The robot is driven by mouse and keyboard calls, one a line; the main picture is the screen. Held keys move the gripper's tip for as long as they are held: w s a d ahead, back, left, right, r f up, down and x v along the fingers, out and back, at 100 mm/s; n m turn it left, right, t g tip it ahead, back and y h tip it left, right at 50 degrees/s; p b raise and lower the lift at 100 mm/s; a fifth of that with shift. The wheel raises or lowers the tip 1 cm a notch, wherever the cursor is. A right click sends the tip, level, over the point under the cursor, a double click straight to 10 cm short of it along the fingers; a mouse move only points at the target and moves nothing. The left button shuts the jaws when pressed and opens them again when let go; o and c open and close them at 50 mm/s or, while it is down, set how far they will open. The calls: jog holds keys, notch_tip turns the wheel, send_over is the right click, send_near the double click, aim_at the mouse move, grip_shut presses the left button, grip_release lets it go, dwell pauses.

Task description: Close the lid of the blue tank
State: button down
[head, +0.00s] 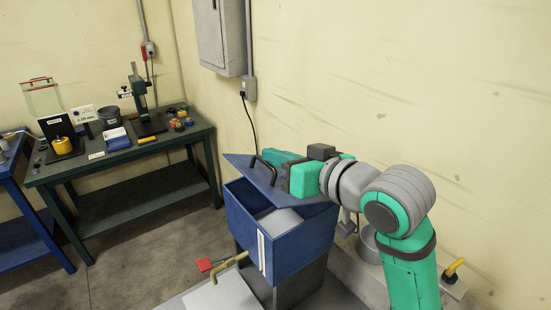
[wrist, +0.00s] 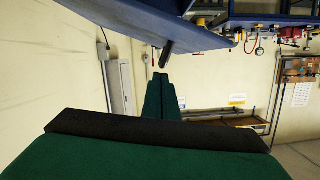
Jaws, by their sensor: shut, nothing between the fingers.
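The blue tank (head: 296,247) stands at the centre of the head view, its top open and a pale grey surface showing inside. Its blue lid (head: 238,161) is raised and tilted at the back, with a dark bar handle (head: 264,167). The lid also shows at the top of the wrist view (wrist: 135,14), with a dark handle part (wrist: 167,53) just above my fingertips. My gripper (wrist: 161,76) is shut and empty, beside the lid near the handle. In the head view my green gripper is partly hidden by the lid and handle; I cannot tell whether it touches the lid.
A brass tap with a red handle (head: 204,265) sticks out at the tank's front left. A green workbench (head: 120,166) with tools stands at the back left, beside a blue bench (head: 30,228). The wall is close behind the tank. Floor is clear at left.

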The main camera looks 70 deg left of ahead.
jog(key=w+d+r, duration=0.3)
jog(key=d+r, duration=0.3)
jog(key=d, duration=0.3)
jog(key=a+f+m, duration=0.1)
jog(key=a, duration=0.2)
jog(key=a+f+m+g, duration=0.1)
jog(key=a, duration=0.2)
jog(key=a+f+m, duration=0.1)
jog(key=a, duration=0.3)
jog(key=shift+s+f+m, duration=0.1)
jog(key=shift+f+m, duration=0.3)
jog(key=shift+s+d+f, duration=0.2)
jog(key=shift+s+f, duration=0.1)
jog(key=shift+f, duration=0.2)
jog(key=shift+s+d+f, duration=0.15)
jog(key=shift+s+f, duration=0.1)
jog(key=shift+f, duration=0.2)
jog(key=shift+s+d+f, duration=0.1)
jog(key=shift+s+f, duration=0.3)
jog(key=shift+f, duration=0.2)
